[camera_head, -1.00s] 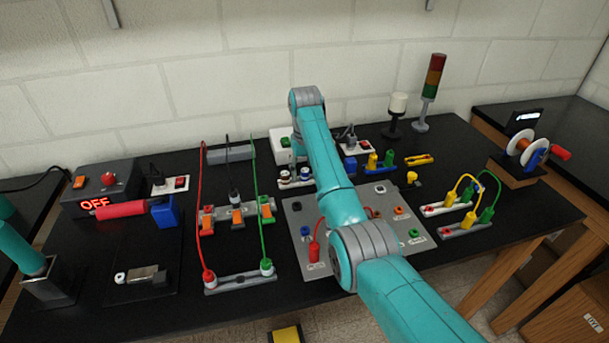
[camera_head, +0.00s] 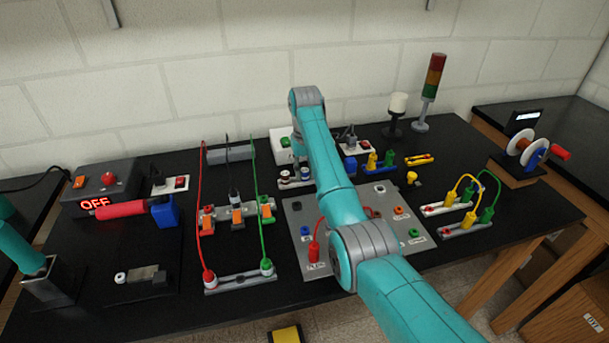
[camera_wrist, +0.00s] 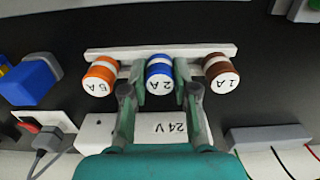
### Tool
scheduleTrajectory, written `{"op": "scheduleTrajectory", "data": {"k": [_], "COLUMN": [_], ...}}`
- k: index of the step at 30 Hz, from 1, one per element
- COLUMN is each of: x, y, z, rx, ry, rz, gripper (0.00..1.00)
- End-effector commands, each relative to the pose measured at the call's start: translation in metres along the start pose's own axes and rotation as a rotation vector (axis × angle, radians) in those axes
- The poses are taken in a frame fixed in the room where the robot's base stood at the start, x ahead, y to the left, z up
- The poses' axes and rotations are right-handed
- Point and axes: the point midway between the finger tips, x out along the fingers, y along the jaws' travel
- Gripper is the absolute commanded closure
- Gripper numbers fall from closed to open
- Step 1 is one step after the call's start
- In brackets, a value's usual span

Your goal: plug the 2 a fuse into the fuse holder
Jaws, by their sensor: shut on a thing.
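The 2 A fuse (camera_wrist: 159,70) is a blue cap with a white top marked 2 A, in the middle of a light rack (camera_wrist: 215,50). My gripper (camera_wrist: 159,82) has one finger on each side of the blue cap and is shut on it. The fuse is in line with its neighbours; I cannot tell whether it is lifted. An orange 5 A fuse (camera_wrist: 100,75) is to its left and a brown 1 A fuse (camera_wrist: 221,76) to its right. In the head view my arm hides the gripper and part of the rack (camera_head: 287,186). I cannot pick out the fuse holder.
A box marked 24 V (camera_wrist: 165,127) lies close to the rack. A blue block (camera_wrist: 36,80) is at the left in the wrist view. A grey panel with sockets (camera_head: 296,218) lies under my arm. Red and green cables (camera_head: 200,205) rise at the left.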

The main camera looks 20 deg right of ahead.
Motion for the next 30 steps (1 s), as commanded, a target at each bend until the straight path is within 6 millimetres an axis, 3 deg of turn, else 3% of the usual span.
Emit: {"op": "scheduleTrajectory", "data": {"k": [30], "x": [-0.032], "y": [0.0], "z": [0.0], "rx": [0.0], "ry": [0.002], "rz": [0.0], "gripper": [1.0]}}
